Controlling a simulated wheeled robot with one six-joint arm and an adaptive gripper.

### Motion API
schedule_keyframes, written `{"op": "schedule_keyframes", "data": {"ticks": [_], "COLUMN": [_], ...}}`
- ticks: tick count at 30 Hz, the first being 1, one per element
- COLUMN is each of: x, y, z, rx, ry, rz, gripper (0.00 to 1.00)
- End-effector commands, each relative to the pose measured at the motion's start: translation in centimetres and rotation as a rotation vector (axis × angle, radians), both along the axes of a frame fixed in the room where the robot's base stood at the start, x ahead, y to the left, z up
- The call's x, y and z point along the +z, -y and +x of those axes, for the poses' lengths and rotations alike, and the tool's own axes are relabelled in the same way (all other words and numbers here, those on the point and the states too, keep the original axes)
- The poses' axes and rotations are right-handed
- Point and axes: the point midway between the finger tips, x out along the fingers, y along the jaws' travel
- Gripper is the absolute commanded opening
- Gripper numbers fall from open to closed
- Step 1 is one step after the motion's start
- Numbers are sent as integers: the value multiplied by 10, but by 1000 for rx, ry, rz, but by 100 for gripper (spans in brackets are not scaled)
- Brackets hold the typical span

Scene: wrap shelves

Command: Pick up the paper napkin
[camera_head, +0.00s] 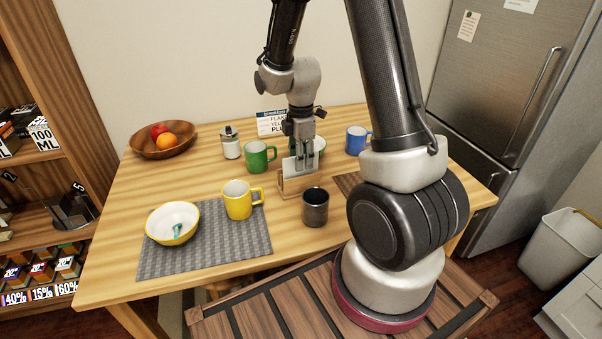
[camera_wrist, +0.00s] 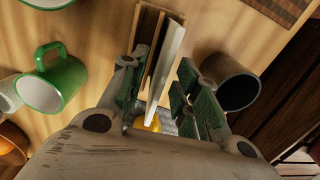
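The white paper napkin (camera_head: 290,166) stands upright in a wooden holder (camera_head: 301,184) on the table. In the wrist view the napkin (camera_wrist: 167,58) shows as a pale strip seen edge-on, beside the brown wood of the holder (camera_wrist: 143,30). My gripper (camera_head: 300,150) points down over the holder. In the wrist view my gripper (camera_wrist: 162,85) is open, with one green-padded finger on each side of the napkin. A gap shows between the napkin and the right finger. Whether the left finger touches the holder cannot be told.
A dark cup (camera_head: 315,208) stands close to the holder's front right, and a green mug (camera_head: 259,158) to its back left. A yellow mug (camera_head: 238,201) and bowl (camera_head: 173,224) sit on a grey mat (camera_head: 205,257). A blue mug (camera_head: 357,141) stands behind.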

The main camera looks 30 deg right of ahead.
Motion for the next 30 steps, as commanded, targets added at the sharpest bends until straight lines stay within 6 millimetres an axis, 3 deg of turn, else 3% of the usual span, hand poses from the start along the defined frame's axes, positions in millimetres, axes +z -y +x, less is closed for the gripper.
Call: {"op": "schedule_keyframes", "data": {"ticks": [9, 17, 26, 30], "x": [-8, -8, -8, 2], "y": [0, 0, 0, 0], "z": [0, 0, 0, 1], "rx": [-1, -1, -1, -1], "ry": [1, 1, 1, 4], "rz": [0, 0, 0, 1], "gripper": [31, 0, 0, 0]}}
